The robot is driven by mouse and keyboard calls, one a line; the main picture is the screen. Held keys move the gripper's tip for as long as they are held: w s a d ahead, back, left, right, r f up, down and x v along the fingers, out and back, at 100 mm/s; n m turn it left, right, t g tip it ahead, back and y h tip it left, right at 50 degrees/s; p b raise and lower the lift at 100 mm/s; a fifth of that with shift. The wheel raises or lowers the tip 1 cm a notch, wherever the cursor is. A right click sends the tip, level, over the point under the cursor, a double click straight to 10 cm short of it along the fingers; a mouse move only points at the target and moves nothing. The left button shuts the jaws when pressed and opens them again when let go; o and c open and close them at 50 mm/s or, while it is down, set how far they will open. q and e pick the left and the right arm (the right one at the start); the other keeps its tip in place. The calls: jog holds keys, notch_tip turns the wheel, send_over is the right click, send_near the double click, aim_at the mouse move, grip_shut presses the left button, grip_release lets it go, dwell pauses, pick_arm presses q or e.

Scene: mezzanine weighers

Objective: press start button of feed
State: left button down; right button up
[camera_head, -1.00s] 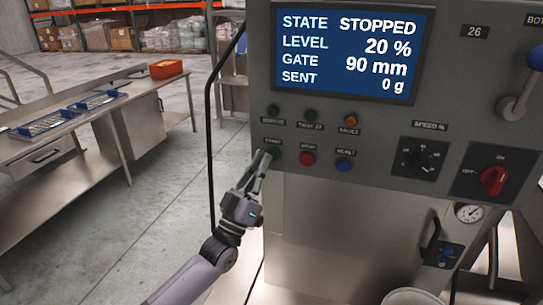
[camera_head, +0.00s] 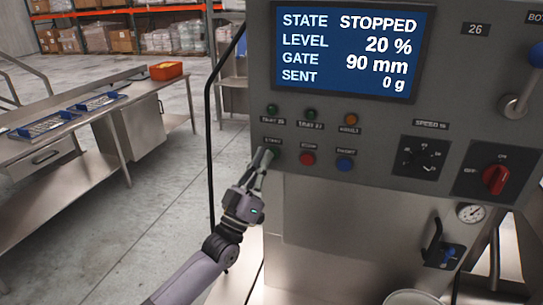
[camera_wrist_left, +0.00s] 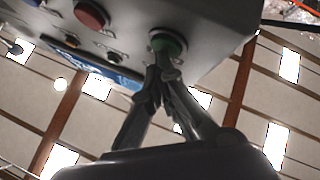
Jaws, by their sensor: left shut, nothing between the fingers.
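The feed control panel (camera_head: 385,130) fills the right of the head view. Its green start button (camera_head: 275,153) is at the left of the lower button row, partly hidden by my fingertips. In the wrist view the green button (camera_wrist_left: 167,43) shows just beyond the fingertips. My left gripper (camera_head: 265,157) is shut and empty, its tips at or very near the button; I cannot tell whether they touch it. It also shows in the wrist view (camera_wrist_left: 160,75). The screen (camera_head: 348,50) reads STATE STOPPED, LEVEL 20 %, GATE 90 mm, SENT 0 g. My right gripper is not in view.
A red button (camera_head: 307,158) and a blue button (camera_head: 344,165) sit right of the green one. A speed dial (camera_head: 424,158) and red switch (camera_head: 495,179) are farther right. A steel table (camera_head: 60,130) stands left.

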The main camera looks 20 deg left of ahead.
pick_arm(q)
jog(key=shift+w, duration=0.15)
dwell(0.5)
jog(key=shift+s+p, duration=0.3)
jog(key=shift+s, duration=0.55)
jog(key=s+p, duration=0.2)
jog(key=s, duration=0.3)
jog(key=shift+a, duration=0.1)
dwell(0.4)
